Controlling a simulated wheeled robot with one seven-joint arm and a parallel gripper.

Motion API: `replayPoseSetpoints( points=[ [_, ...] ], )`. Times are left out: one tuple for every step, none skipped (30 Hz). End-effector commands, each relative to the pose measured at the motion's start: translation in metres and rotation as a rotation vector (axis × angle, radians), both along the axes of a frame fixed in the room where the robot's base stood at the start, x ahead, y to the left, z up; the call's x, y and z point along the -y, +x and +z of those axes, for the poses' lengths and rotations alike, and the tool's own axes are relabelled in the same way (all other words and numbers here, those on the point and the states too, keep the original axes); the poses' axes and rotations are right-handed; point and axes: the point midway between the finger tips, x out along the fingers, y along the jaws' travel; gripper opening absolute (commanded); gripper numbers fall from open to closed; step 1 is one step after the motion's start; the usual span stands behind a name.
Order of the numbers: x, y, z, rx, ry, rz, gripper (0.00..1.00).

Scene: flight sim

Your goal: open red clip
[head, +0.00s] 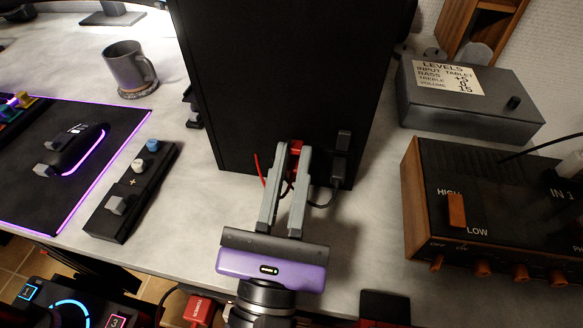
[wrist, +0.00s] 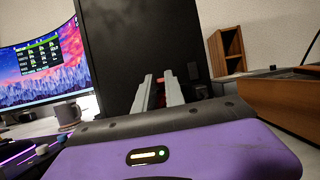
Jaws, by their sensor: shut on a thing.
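The red clip (head: 296,148) sits low on the face of a tall black box (head: 270,90), with a thin red wire (head: 258,170) beside it. My gripper (head: 294,150) reaches to the box, and its two grey fingers are shut on the red clip. The fingers hide most of the clip. In the wrist view, a bit of the red clip (wrist: 168,76) shows between the fingertips, in front of the black box (wrist: 150,45). A black clip or connector (head: 342,150) is just right of the fingers.
A grey box with a levels note (head: 470,105) and a wooden-sided amplifier (head: 480,215) stand to the right. A small control panel (head: 130,195), a mouse (head: 75,148) and a mug (head: 128,68) are on the left. The desk beside my gripper is mostly clear.

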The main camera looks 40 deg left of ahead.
Motion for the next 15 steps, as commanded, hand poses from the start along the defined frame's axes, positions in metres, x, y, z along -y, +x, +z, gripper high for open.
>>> replayPoseSetpoints(
  points=[
    [0.0003, 0.0000, 0.0014, 0.002, 0.001, 0.000, 0.00],
    [0.0003, 0.0000, 0.0014, 0.002, 0.001, 0.000, 0.00],
    [0.0003, -0.0001, 0.0014, 0.002, 0.001, 0.000, 0.00],
    [0.0003, -0.0001, 0.0014, 0.002, 0.001, 0.000, 0.00],
    [0.0003, -0.0001, 0.0014, 0.002, 0.001, 0.000, 0.16],
    [0.0003, -0.0001, 0.0014, 0.002, 0.001, 0.000, 0.24],
    [0.0003, -0.0001, 0.0014, 0.001, 0.001, 0.000, 0.30],
    [0.0002, -0.0002, 0.0012, 0.001, 0.001, 0.000, 0.36],
    [0.0002, -0.0001, 0.0011, 0.001, 0.001, 0.000, 0.36],
    [0.0002, -0.0002, 0.0010, 0.001, 0.001, 0.000, 0.36],
    [0.0002, -0.0002, 0.0009, 0.001, 0.001, 0.000, 0.36],
    [0.0001, -0.0002, 0.0008, 0.000, 0.000, 0.000, 0.36],
    [0.0001, -0.0001, 0.0007, 0.000, 0.000, 0.000, 0.36],
    [0.0001, -0.0002, 0.0006, 0.000, 0.000, 0.000, 0.36],
    [0.0001, -0.0002, 0.0005, 0.000, 0.000, 0.000, 0.36]
  ],
)
